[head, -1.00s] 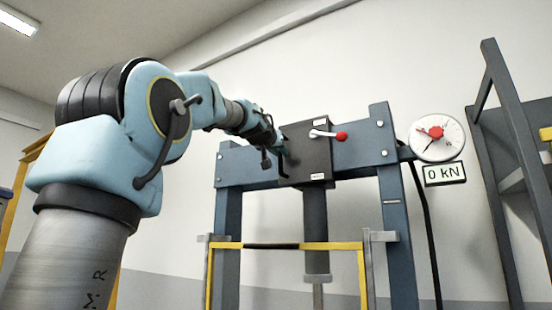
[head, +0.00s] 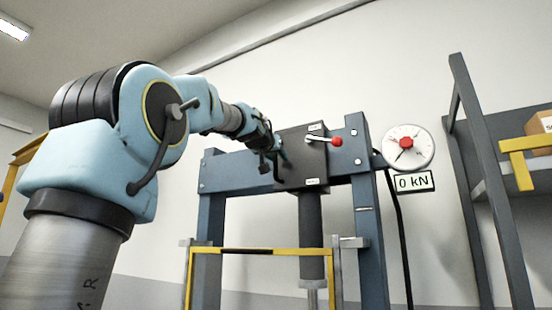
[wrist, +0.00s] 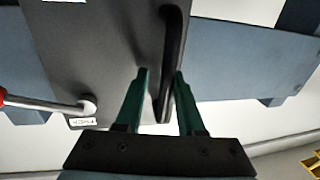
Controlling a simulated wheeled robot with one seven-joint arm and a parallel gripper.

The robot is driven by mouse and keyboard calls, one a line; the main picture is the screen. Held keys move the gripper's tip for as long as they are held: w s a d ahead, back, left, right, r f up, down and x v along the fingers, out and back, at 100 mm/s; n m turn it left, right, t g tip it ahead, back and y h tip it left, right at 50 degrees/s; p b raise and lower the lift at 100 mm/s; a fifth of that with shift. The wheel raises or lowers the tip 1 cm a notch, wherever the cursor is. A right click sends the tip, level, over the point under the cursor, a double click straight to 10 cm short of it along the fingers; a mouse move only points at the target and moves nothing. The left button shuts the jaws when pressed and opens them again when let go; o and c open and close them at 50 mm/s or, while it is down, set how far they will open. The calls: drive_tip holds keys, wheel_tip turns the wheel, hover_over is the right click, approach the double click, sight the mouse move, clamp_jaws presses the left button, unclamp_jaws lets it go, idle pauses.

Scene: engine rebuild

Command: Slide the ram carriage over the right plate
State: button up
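The ram carriage (head: 303,157), a dark grey box with a red-knobbed lever (head: 322,139), sits on the blue press crossbeam, right of its middle. The ram (head: 311,222) hangs below it. My gripper (head: 280,155) is at the carriage's left front. In the wrist view, my gripper's green fingers (wrist: 161,75) stand either side of the carriage's black bar handle (wrist: 172,60). A gap shows between the left finger and the handle; the right finger is close against it, contact unclear. The right plate is not in view.
The blue press frame (head: 368,240) has uprights on both sides. A yellow guard frame (head: 260,251) stands in front, low down. A gauge (head: 408,148) and a 0 kN display (head: 414,182) are at right. A grey rack (head: 482,190) stands farther right.

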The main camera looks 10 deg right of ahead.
drive_tip(key=shift+o, duration=1)
drive_tip(key=shift+a, duration=0.1)
drive_tip(key=shift+s, duration=0.1)
drive_tip(key=b+v, duration=0.6)
drive_tip(key=v, duration=0.4)
drive_tip(key=shift+s+a, duration=0.2)
drive_tip(key=shift+s, duration=0.05)
